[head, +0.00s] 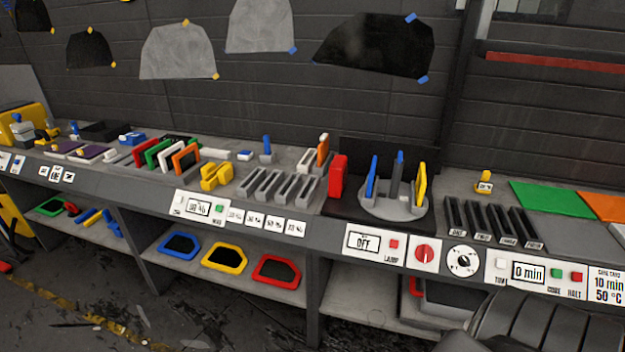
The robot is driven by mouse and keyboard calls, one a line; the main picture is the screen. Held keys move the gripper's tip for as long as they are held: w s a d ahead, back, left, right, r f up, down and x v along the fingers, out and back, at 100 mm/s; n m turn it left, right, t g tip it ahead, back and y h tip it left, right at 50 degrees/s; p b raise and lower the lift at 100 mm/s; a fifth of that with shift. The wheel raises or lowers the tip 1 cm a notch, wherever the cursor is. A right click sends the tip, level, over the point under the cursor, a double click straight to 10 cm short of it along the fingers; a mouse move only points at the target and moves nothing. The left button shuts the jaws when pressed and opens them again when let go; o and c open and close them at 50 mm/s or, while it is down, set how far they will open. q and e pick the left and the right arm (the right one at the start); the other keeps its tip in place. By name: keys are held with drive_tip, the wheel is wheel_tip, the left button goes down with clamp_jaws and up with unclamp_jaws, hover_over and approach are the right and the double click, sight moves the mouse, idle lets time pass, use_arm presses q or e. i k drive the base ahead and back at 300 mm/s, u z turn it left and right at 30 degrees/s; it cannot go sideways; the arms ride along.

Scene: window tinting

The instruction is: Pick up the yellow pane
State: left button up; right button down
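A yellow-framed pane with a dark middle (225,257) lies on the lower shelf under the bench, between a blue-framed pane (180,245) and a red-framed pane (276,271). Another thin yellow piece (420,185) stands upright, nearly edge-on, at the right side of a round grey stand (390,207) on the bench. A blue upright piece (372,180) stands at the stand's left side, with a grey post between. Neither of my grippers is in view.
A red block (338,176) stands left of the round stand. Grey slotted racks (268,187) and dark slotted racks (490,222) sit on the bench. Control panels line its front edge. Green (550,198) and orange sheets lie at the right. Tinted films hang on the wall.

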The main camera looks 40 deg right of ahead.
sight(421, 185)
drive_tip(key=u, duration=1.2)
drive_tip(key=k, duration=0.75)
drive_tip(key=z, duration=2.05)
